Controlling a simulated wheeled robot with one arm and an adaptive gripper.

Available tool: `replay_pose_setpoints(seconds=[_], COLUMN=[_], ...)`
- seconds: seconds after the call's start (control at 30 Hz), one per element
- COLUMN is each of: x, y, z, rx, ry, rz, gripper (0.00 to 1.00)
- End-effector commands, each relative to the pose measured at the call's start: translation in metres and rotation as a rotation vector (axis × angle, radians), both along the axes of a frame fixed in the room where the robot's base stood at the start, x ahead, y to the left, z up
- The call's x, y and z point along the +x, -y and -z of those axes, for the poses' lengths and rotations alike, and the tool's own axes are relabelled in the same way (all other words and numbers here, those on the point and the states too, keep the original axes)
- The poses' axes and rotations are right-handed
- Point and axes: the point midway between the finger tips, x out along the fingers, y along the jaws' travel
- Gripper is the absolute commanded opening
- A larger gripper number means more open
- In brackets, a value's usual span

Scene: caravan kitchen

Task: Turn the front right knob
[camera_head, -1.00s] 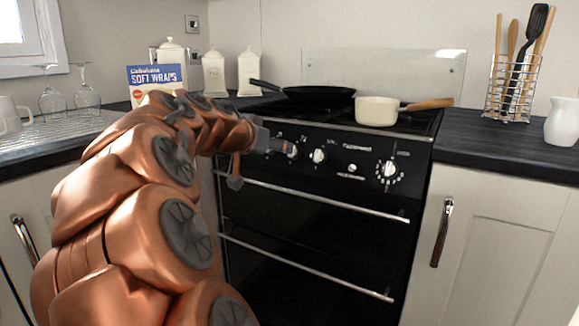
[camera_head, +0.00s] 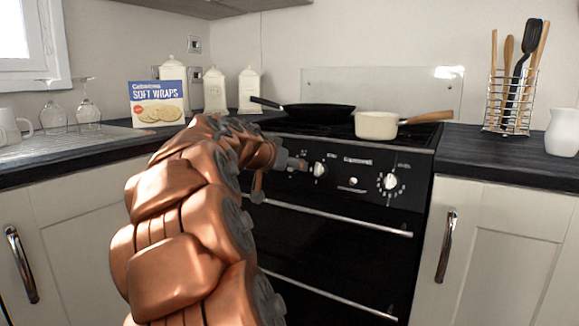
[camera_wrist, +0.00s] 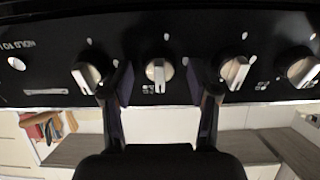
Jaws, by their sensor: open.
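The black cooker's front panel (camera_head: 355,172) carries a row of silver knobs. In the wrist view, one knob (camera_wrist: 158,72) lies between the two fingers of my gripper (camera_wrist: 162,84), with a gap on both sides. Its neighbours are a knob (camera_wrist: 88,77) close outside the left finger, a knob (camera_wrist: 235,72) outside the right finger and another knob (camera_wrist: 299,68) at the far right. In the head view, my gripper (camera_head: 297,164) is at the panel, just left of a visible knob (camera_head: 320,170); knobs farther left are hidden behind my arm. I cannot read which knob is the front right one.
A larger dial (camera_head: 389,182) is at the panel's right. A black frying pan (camera_head: 318,112) and a cream saucepan (camera_head: 376,125) stand on the hob. An oven handle (camera_head: 340,217) runs below the panel, under my gripper. The space right of the gripper is open.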

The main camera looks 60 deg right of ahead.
Motion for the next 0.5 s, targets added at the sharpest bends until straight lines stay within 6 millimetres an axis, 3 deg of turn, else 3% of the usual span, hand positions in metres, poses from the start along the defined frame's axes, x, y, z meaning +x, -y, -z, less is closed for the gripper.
replay_pose_setpoints(seconds=[0.07,0.5], x=[0.0000,-0.0001], y=[-0.0003,-0.0004], z=[-0.0003,-0.0003], rx=[0.000,0.000], ry=[0.000,0.000], rz=[0.000,0.000], gripper=[0.59,0.14])
